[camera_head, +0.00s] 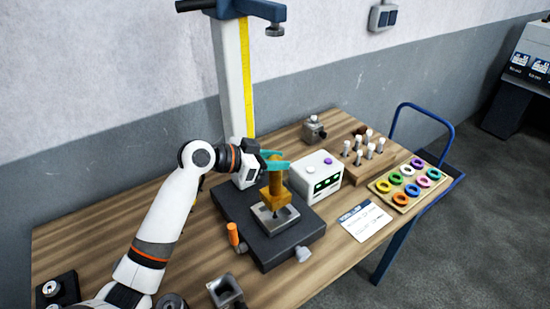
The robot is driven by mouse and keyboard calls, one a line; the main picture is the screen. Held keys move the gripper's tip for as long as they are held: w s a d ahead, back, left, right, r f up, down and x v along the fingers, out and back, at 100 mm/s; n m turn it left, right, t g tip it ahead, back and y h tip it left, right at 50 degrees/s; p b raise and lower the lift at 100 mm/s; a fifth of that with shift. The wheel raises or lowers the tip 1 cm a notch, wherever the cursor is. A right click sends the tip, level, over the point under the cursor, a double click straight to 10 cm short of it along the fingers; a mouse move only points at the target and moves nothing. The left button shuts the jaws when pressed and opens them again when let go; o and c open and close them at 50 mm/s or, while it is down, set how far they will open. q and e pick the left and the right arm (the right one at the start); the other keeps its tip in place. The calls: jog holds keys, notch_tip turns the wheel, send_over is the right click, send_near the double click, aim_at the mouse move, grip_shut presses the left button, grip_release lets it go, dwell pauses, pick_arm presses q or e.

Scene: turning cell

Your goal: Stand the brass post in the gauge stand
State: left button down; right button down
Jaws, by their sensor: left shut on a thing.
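My left gripper (276,163), with teal fingers, is shut on the brass post (274,193). The post is golden, about upright, with a narrower upper part and a wider block lower down. It is over the light metal plate (262,219) on the dark base (268,248), which looks like the gauge stand. A dark spot shows on the plate just below the post; I cannot tell whether the post touches the plate or is in a hole. The fingers hide the post's top. My right gripper is not in view.
A tall column with a yellow scale (246,80) rises behind. A wooden peg block (365,160), a ring tray (408,186) and a card (362,220) lie right.

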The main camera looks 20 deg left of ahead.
aim_at(270, 180)
pick_arm(q)
jog(key=shift+f+b, duration=0.85)
jog(key=shift+f, duration=0.2)
jog(key=shift+f+b, duration=0.4)
jog(key=shift+f, duration=0.1)
jog(key=shift+s, duration=0.1)
jog(key=shift+f, duration=0.2)
jog(key=shift+f+b, duration=0.8)
jog(key=shift+f, duration=0.05)
dwell(0.4)
jog(key=shift+d+f+b, duration=0.2)
jog(key=shift+f+b, duration=0.2)
jog(key=shift+f, duration=0.1)
dwell(0.3)
